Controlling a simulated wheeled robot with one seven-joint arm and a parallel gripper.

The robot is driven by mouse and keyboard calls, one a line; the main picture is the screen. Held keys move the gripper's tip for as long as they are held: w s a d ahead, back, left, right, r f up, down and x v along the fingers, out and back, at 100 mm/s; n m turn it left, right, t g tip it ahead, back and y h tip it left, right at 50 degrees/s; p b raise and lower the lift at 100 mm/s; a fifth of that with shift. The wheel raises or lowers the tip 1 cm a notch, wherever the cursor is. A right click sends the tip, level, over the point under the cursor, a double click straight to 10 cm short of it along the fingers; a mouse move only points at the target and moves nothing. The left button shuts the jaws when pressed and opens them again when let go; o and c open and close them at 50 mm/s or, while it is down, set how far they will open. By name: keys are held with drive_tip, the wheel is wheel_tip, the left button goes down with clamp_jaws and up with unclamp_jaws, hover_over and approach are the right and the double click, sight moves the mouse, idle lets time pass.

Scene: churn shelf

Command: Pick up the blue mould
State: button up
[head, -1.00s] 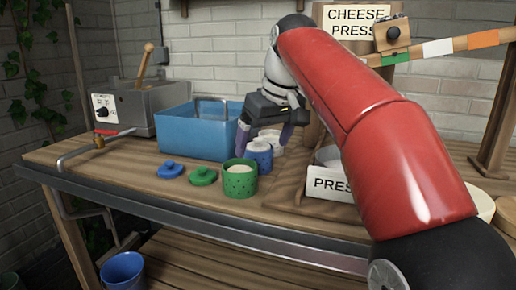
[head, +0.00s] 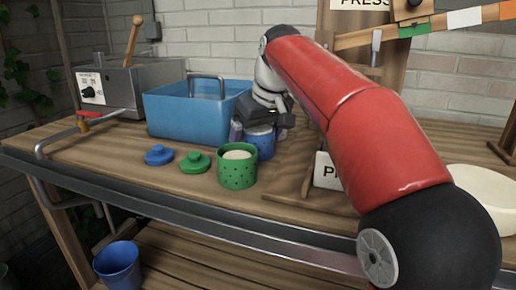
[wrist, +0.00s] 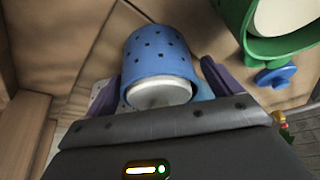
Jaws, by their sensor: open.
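The blue mould (head: 264,147) stands upright on the wooden bench, just right of and behind the green mould (head: 238,171). It is a dotted cup with a pale top, and it also shows in the wrist view (wrist: 156,50). My gripper (head: 259,132) is open, with its purple fingers on either side of the blue mould. In the wrist view my gripper (wrist: 160,78) has the mould between its fingers, with what look like gaps at the sides. I cannot tell whether a finger touches it. The mould's far side is hidden in the head view.
A blue lid (head: 159,155) and a green lid (head: 195,162) lie left of the moulds. A blue tub (head: 185,118) stands behind them. The press board (head: 290,185) is close on the right. A blue bucket (head: 118,266) stands below.

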drive_tip(key=c, duration=1)
drive_tip(key=shift+c, duration=0.2)
drive_tip(key=shift+r, duration=0.1)
